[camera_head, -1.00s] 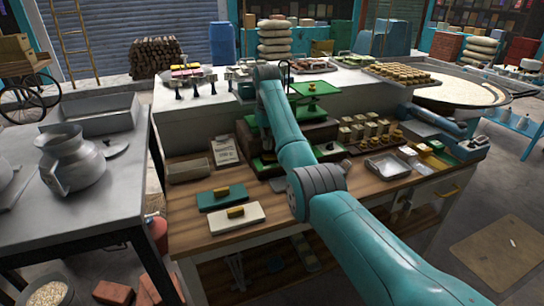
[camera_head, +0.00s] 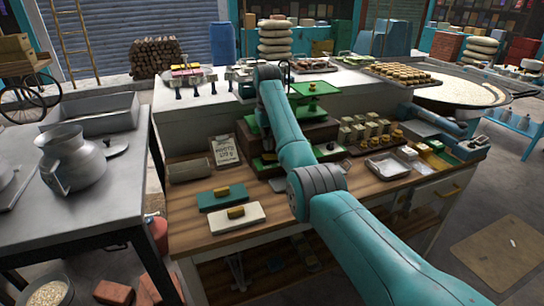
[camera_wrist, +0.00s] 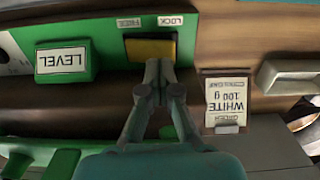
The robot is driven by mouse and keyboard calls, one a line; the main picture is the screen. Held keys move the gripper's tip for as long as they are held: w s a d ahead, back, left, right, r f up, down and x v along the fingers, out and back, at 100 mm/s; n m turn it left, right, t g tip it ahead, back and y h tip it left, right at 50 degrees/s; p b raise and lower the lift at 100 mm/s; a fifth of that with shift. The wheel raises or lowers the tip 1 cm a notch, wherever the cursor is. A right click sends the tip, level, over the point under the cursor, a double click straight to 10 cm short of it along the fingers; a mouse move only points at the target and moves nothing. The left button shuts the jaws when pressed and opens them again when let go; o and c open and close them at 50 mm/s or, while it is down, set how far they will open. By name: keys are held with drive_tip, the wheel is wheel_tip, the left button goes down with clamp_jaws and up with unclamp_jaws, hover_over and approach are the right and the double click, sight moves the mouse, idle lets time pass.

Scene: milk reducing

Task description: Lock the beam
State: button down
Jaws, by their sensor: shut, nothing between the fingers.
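The yellow lock block (camera_wrist: 148,46) sits in a dark slot on the green plate of the balance in the wrist view. Upside-down labels stand beyond it: FREE (camera_wrist: 130,22) towards the left and LOCK (camera_wrist: 171,20) towards the right. My gripper (camera_wrist: 160,66) has its fingertips together at the near edge of the block, right of its middle. I cannot tell if they touch it. In the head view, the balance with its green pan (camera_head: 315,88) stands on the wooden bench; my arm hides the gripper and the lock block there.
A green LEVEL block (camera_wrist: 65,61) is left of the slot in the wrist view. A card reading WHITE 100 g (camera_wrist: 226,102) lies to the right.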

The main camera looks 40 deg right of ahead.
sight(268, 156)
drive_tip(key=shift+f, duration=1.7)
idle(1.3)
drive_tip(key=shift+a, duration=0.1)
